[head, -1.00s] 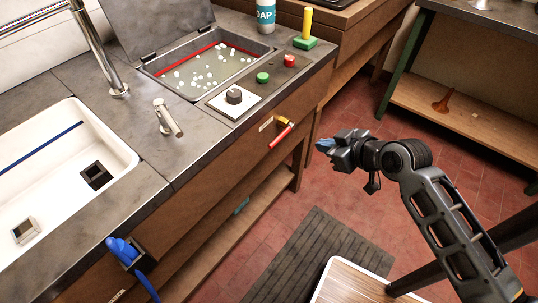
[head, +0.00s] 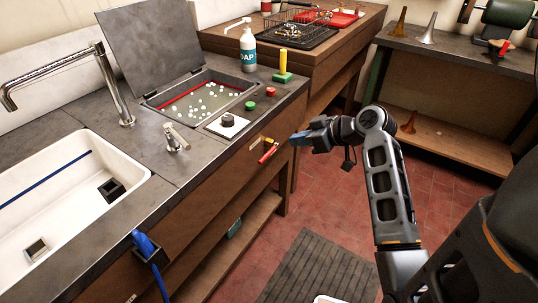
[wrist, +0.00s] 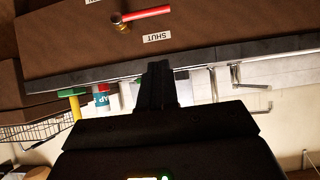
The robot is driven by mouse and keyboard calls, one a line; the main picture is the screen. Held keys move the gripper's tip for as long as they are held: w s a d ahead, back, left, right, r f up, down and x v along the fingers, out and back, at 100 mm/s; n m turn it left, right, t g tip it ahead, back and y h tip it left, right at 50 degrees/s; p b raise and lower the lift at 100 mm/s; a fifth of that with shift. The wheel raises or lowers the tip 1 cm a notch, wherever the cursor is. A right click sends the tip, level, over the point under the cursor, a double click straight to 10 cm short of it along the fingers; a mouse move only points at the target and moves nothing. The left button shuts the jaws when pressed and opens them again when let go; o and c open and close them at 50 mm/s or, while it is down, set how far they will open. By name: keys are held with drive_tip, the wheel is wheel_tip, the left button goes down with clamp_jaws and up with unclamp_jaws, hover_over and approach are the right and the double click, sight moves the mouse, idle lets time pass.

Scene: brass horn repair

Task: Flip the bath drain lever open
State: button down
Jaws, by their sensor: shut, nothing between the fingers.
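The drain lever (head: 268,153) is a red handle on a brass pivot, mounted on the wooden front of the bench below the bath. In the wrist view the lever (wrist: 147,13) lies almost level, its brass pivot at the left end. A white label reading SHUT (wrist: 157,37) is beside it. The bath (head: 205,98) is a sunken basin of greenish liquid with white floating bits and a raised lid. My gripper (head: 296,138) is shut and empty, apart from the lever and to its right in the head view. Its shut fingers (wrist: 157,84) also show in the wrist view.
A white sink (head: 60,200) is at left, with a blue-handled tool (head: 145,246) in a holder on the bench front. A soap bottle (head: 248,50) and a green block with yellow post (head: 283,66) stand behind the bath.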

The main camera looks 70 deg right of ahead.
drive_tip(key=s+f+p+x, duration=0.1)
drive_tip(key=f+x, duration=0.1)
drive_tip(key=x, duration=1)
drive_tip(key=shift+f+p, duration=0.3)
drive_tip(key=shift+f, duration=0.2)
drive_tip(key=shift+a, duration=0.1)
drive_tip(key=d+f+n+h+b, duration=0.4)
drive_tip(key=f+n+h+b, duration=0.6)
drive_tip(key=b, duration=1)
drive_tip(key=shift+s+f+t, duration=0.35)
drive_tip(key=shift+s+t, duration=0.05)
drive_tip(key=shift+s, duration=0.05)
drive_tip(key=shift+d, duration=0.15)
